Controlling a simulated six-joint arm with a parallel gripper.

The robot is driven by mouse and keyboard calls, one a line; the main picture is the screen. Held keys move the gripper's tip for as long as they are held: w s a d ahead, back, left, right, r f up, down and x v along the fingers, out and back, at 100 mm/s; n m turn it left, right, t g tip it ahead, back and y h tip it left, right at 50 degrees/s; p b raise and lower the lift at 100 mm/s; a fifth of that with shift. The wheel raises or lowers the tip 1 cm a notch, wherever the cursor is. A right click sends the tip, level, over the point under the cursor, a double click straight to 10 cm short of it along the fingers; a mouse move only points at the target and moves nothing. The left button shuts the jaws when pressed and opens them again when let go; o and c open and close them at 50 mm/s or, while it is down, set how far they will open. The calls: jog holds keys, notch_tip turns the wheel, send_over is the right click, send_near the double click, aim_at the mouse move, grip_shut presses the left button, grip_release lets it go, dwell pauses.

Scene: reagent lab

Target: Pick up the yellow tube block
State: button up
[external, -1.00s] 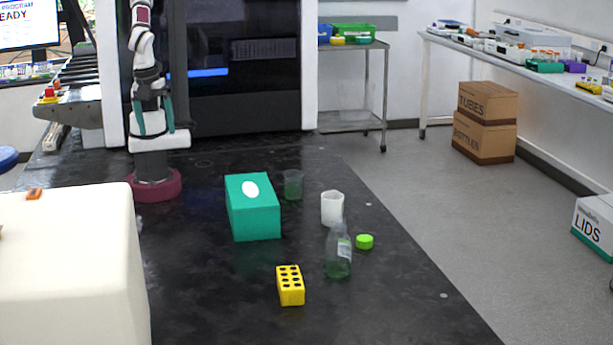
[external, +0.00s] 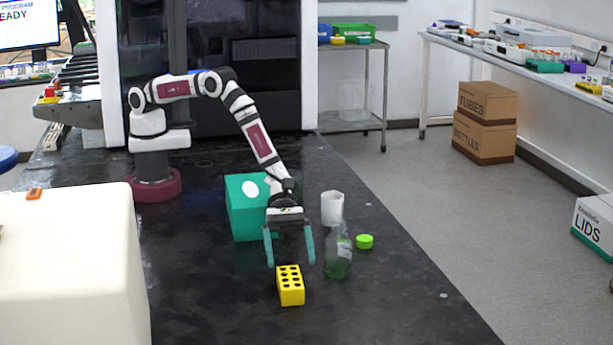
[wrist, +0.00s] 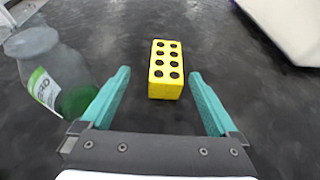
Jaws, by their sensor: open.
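The yellow tube block (external: 290,287), with two rows of dark holes on top, sits on the black bench near the front. My gripper (external: 291,263) is open and empty, just above and behind the block in the external view. In the wrist view the yellow tube block (wrist: 166,70) lies ahead of the teal fingers of my gripper (wrist: 160,75), roughly centred between them. The fingers do not appear to touch it.
A clear bottle with green contents (external: 338,254) stands just right of my gripper; it also shows in the wrist view (wrist: 52,72). A green box (external: 248,222), white cup (external: 332,208) and green lid (external: 364,241) are behind. A white block (external: 70,265) is left.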

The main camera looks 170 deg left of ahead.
aim_at(290, 275)
jog(key=x, duration=0.4)
jog(key=d+x, duration=0.1)
jog(key=x, duration=0.1)
jog(key=shift+r, duration=0.15)
grip_shut()
jog(key=shift+r, duration=0.15)
